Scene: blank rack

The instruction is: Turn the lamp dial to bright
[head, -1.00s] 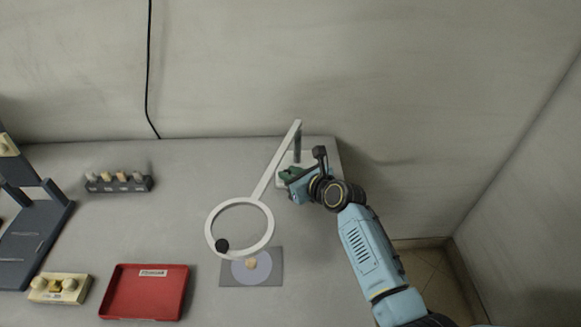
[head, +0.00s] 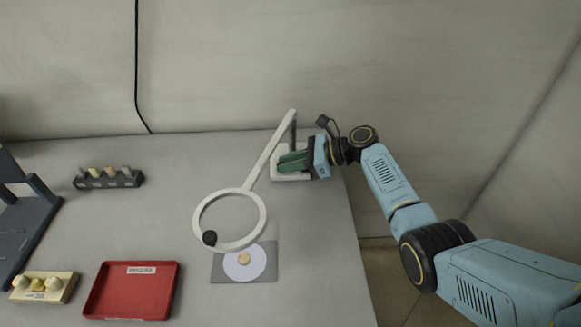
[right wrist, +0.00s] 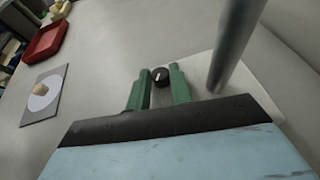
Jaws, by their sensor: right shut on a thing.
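The lamp has a white ring head (head: 262,212) on a slanted arm and a white base (head: 292,177) near the table's right end. Its dial (right wrist: 160,76), a small black knob with a white mark, shows between the green fingertips in the right wrist view. My right gripper (head: 288,161) is over the base, shut on the dial; in the head view its fingers hide the dial. In the right wrist view the white mark points roughly up the picture. My left gripper is not in view.
The lamp's grey post (right wrist: 232,45) stands close beside my right fingers. Under the ring lies a grey mat (head: 268,272) with a pale disc and a small tan piece. A red tray (head: 130,295), a dark rack (head: 100,182) and a cream block (head: 60,293) stand to the left.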

